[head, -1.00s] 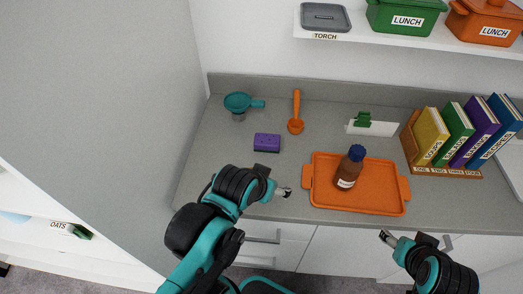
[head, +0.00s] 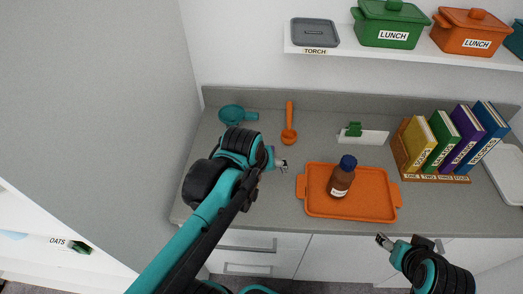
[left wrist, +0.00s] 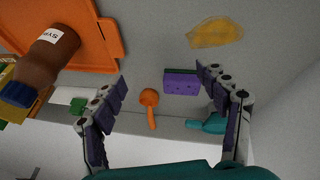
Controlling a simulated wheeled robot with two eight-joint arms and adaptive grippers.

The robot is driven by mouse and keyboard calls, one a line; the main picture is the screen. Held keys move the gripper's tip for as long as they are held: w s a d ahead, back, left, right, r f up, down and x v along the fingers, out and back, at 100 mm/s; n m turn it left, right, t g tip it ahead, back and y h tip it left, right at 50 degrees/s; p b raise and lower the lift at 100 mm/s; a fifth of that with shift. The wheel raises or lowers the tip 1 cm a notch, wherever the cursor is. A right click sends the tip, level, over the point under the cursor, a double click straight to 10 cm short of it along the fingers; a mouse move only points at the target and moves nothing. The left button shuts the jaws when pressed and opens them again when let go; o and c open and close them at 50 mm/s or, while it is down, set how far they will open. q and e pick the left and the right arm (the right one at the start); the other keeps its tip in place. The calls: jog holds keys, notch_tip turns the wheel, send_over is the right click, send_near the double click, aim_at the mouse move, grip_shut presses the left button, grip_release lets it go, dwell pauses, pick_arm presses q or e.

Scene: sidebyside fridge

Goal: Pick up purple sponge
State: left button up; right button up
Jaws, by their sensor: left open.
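The purple sponge (left wrist: 181,82) with a dark layer lies on the grey counter in the left wrist view. It appears between my open left fingers (left wrist: 160,82), closer to the right-hand finger, and nothing is gripped. In the head view my left arm hides the sponge. My left gripper (head: 281,166) is over the counter, left of the orange tray. My right gripper (head: 384,241) is at the front, below the tray; its jaw opening is too small to judge.
An orange tray (head: 316,210) holds a brown bottle (head: 341,179). An orange scoop (head: 289,136), a teal utensil (head: 232,114) and a green clip (head: 354,129) are toward the back. A yellow item (left wrist: 215,33) lies near the sponge. Books (head: 440,140) stand right.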

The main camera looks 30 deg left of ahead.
pick_arm(q)
jog(key=w+a+n+g+p, duration=0.1)
jog(key=w+a+n+p, duration=0.1)
jog(key=w+a+n, duration=0.1)
jog(key=w+a+f+n+g+h+p, duration=0.1)
jog(key=w+a+n+g+p, duration=0.1)
jog(key=w+n, duration=0.4)
jog(key=w+a+f+n+g+p, duration=0.1)
jog(key=w+a+n+p, duration=0.1)
jog(key=w+a+n, duration=0.2)
jog(key=shift+w+f+n+h, duration=0.1)
jog(key=shift+w+n+h, duration=0.1)
jog(key=shift+n, duration=0.45)
jog(key=shift+w+f+n+h, duration=0.1)
jog(key=shift+w+n, duration=0.05)
jog(key=shift+n, duration=0.5)
jog(key=shift+w+a+f+g, duration=0.1)
jog(key=shift+f+g, duration=0.1)
jog(key=shift+g, duration=0.1)
jog(key=f, duration=0.2)
jog(key=f+b, duration=0.1)
jog(key=f, duration=0.1)
jog(key=d+f+b, duration=0.1)
jog(key=f, duration=0.2)
jog(key=shift+w+f, duration=0.1)
jog(key=shift+f, duration=0.3)
jog(key=shift+r, duration=0.1)
jog(key=shift+f+b, duration=0.25)
jog(key=shift+b, duration=0.15)
